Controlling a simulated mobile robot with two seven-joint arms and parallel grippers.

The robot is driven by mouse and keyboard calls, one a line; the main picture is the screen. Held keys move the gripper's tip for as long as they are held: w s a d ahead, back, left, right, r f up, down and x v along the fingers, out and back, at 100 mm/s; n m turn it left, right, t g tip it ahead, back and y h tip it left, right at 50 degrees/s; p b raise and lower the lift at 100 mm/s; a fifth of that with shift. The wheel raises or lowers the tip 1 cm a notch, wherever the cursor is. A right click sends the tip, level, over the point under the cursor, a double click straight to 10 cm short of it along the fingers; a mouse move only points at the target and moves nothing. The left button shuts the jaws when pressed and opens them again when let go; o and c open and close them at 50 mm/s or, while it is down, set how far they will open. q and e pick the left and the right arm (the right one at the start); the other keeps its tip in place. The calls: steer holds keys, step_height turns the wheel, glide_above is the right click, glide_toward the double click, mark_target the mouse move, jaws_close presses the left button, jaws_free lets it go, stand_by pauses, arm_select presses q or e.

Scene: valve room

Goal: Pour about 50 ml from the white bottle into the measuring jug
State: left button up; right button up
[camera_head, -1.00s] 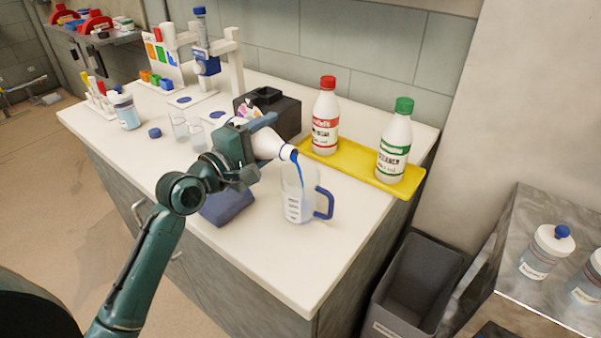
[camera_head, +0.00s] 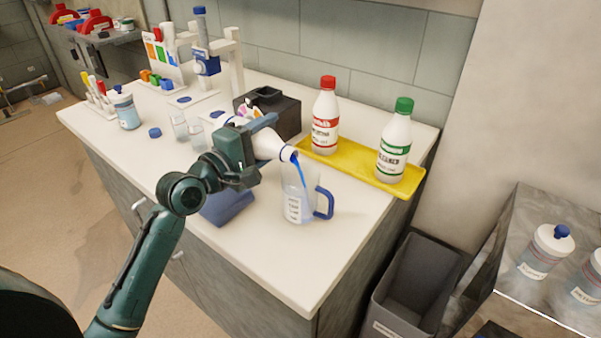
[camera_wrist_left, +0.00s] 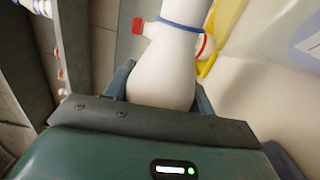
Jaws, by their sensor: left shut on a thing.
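My left gripper (camera_head: 250,152) is shut on the white bottle (camera_head: 272,146), which lies tilted with its blue-ringed mouth toward the right. The bottle also fills the middle of the left wrist view (camera_wrist_left: 165,70), between the fingers. A thin blue stream runs from its mouth down into the clear measuring jug (camera_head: 297,208). The jug stands upright on the white counter with its blue handle to the right. Some pale bluish liquid shows in the jug; its exact level against the marks is too small to read. My right gripper is not in view.
A red-capped bottle (camera_head: 325,120) and a green-capped bottle (camera_head: 395,148) stand on a yellow tray (camera_head: 405,190) behind the jug. A black box (camera_head: 285,112) is behind my gripper, and a blue block (camera_head: 228,208) sits below it. The counter's front right is clear.

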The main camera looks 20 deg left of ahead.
arm_select(q)
steer(key=shift+r+n, duration=0.15)
steer(key=shift+n, duration=0.55)
steer(key=f+b, duration=0.1)
steer(key=f+n+b, duration=0.1)
steer(key=b, duration=0.1)
steer(key=shift+w+a+f+n, duration=0.1)
steer(key=shift+a+f+n, duration=0.05)
steer(key=shift+a+n, duration=0.2)
steer(key=shift+r+n+p, duration=0.35)
steer(key=shift+p, duration=0.75)
steer(key=shift+f, duration=0.15)
steer(key=shift+d+n+p, duration=0.1)
steer(key=shift+n+p, duration=0.4)
steer(key=shift+p, duration=0.1)
